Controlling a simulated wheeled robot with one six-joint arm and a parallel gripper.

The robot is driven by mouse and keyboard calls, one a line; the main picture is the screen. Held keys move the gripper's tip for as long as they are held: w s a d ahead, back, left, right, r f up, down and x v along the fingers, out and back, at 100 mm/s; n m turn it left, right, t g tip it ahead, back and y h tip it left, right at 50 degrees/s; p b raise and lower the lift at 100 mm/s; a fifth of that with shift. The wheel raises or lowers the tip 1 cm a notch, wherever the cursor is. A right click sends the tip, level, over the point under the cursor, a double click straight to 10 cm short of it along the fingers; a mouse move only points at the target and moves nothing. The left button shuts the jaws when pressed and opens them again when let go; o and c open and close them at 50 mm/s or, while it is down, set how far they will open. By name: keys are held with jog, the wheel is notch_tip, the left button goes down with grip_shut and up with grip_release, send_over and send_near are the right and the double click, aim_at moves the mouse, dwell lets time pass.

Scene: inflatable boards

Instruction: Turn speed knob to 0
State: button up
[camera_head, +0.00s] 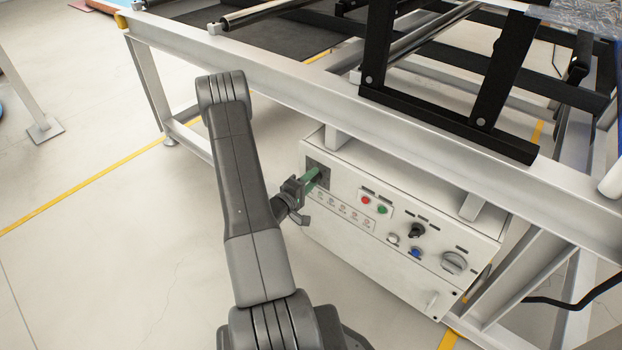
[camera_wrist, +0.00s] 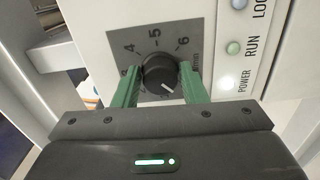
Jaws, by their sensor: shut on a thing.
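The speed knob (camera_wrist: 160,73) is a round black knob on a dark grey dial plate (camera_wrist: 118,38), with numbers from about 3 to 6 showing. Its white pointer line faces the lower right in the wrist view, toward my gripper body. The numbers on that side are hidden. My gripper (camera_wrist: 159,69) has its two green fingers on either side of the knob, shut on it. In the head view my gripper (camera_head: 313,179) reaches the dial plate (camera_head: 322,170) at the left end of the white control box (camera_head: 345,235), and the knob is hidden.
The box also carries a red button (camera_head: 365,199), a green button (camera_head: 382,209), a black knob (camera_head: 416,231), a blue button (camera_head: 416,252) and a grey rotary switch (camera_head: 453,263). A grey metal frame (camera_head: 300,92) stands above the box.

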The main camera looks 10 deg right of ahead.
jog(key=shift+n, duration=0.4)
jog(key=o, duration=1)
jog(key=shift+c, duration=0.2)
jog(key=p+v, duration=0.2)
jog(key=v, duration=1.1)
jog(key=shift+s+a, duration=0.25)
jog(key=shift+a, duration=0.05)
jog(key=b+x, duration=0.2)
jog(key=x, duration=1.1)
jog(key=shift+w+d, duration=0.25)
jog(key=shift+d, duration=0.05)
